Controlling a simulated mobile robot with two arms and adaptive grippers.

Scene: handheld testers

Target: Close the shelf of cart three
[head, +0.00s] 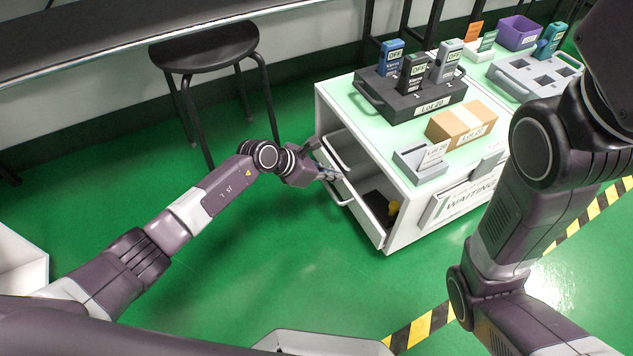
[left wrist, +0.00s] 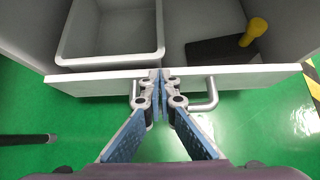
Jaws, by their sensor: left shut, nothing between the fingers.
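The white cart (head: 408,215) stands right of centre in the head view, with its shelf, a pulled-out drawer, open toward the left. The drawer's front panel (left wrist: 95,82) runs across the left wrist view, with a grey bar handle (left wrist: 212,98) on its outer face. My left gripper (head: 335,175) is shut and empty. In the left wrist view its fingertips (left wrist: 161,80) are together at the middle of the panel, in front of part of the handle; I cannot tell whether they touch. My right arm shows at the right, but its gripper is out of view.
The drawer holds a grey bin (left wrist: 110,55) and a dark object (left wrist: 215,50) with a yellow piece (left wrist: 255,30). A black stool (head: 205,50) stands behind my left arm. Testers in a black holder (head: 410,105) and a cardboard box (head: 460,125) stand on the cart. Green floor is clear in front.

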